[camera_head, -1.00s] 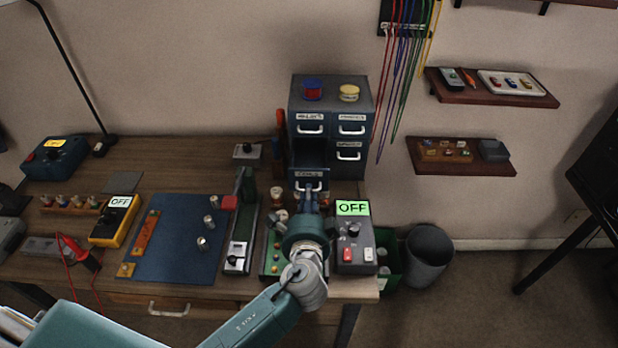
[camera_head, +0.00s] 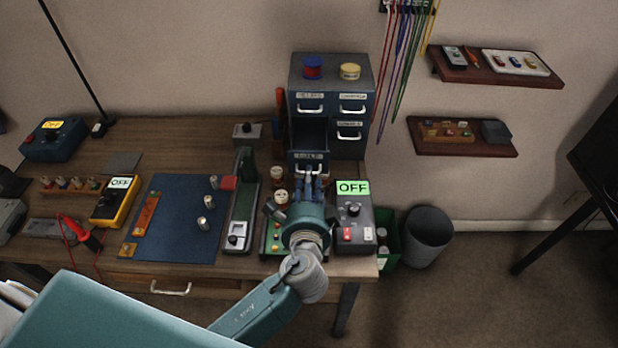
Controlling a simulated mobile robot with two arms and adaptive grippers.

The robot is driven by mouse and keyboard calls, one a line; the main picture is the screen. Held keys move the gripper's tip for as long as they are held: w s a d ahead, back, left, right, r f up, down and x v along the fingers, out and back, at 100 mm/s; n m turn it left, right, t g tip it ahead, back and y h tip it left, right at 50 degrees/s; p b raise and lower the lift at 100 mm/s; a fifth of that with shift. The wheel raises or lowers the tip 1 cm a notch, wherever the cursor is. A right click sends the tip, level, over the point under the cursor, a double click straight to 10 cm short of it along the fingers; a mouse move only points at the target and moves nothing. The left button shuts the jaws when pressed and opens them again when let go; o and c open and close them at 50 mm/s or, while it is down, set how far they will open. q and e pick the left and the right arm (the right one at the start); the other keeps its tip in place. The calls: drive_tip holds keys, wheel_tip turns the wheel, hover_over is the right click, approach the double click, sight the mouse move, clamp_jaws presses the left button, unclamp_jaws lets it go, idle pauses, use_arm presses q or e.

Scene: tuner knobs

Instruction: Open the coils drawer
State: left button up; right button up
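The coils drawer (camera_head: 309,156) is the lower left drawer of the dark blue-grey cabinet (camera_head: 331,73). It stands pulled out, with a dark opening behind its labelled front. My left gripper (camera_head: 309,178) is at the pale handle on the drawer front, its blue fingers pointing at the cabinet. The fingers partly cover the handle, and their grip on it is too small to make out. My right gripper is not in view.
An instrument box reading OFF (camera_head: 353,209) stands close to the right of my gripper. A lever device (camera_head: 241,205) and a blue mat (camera_head: 180,220) lie to the left. A grey bin (camera_head: 428,238) stands beside the table.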

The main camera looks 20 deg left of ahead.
use_arm(q)
drive_tip(key=v, duration=1)
drive_tip(key=shift+s, duration=0.15)
